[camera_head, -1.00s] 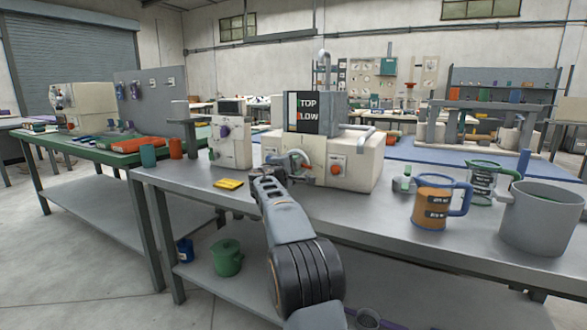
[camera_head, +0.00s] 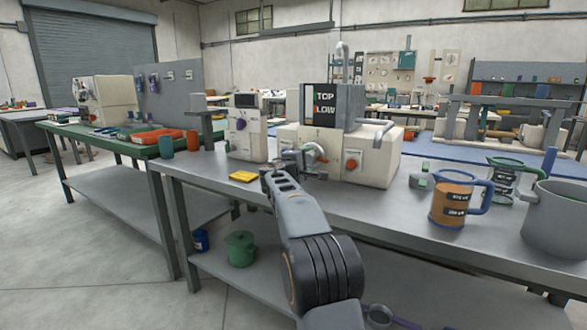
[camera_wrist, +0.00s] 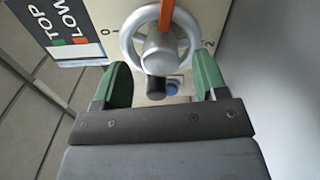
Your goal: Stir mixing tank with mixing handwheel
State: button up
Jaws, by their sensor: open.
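The mixing handwheel is a pale grey spoked wheel (camera_wrist: 133,28) with a grey hub, a dark knob and an orange pointer, between marks 0 and 2. In the head view the wheel (camera_head: 317,152) sits on the front of a cream machine, partly behind my gripper. The mixing tank appears to be the grey body (camera_head: 345,107) on the machine with a black and white TOP/LOW panel (camera_wrist: 58,32). My gripper (camera_wrist: 160,85) is open, its green fingers either side of the dark knob (camera_wrist: 156,88) below the hub. I cannot tell whether they touch it.
A red-orange knob (camera_head: 352,165) is right of the wheel. A yellow pad (camera_head: 243,176) lies on the metal bench (camera_head: 380,215). Orange-filled mug (camera_head: 450,203), green-handled jug (camera_head: 503,178) and grey pot (camera_head: 556,228) stand at right. A smaller cream machine (camera_head: 243,140) stands at left.

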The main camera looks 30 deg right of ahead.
jog(key=v, duration=1.1)
jog(key=shift+s+a+p, duration=0.2)
jog(key=shift+a+p, duration=0.15)
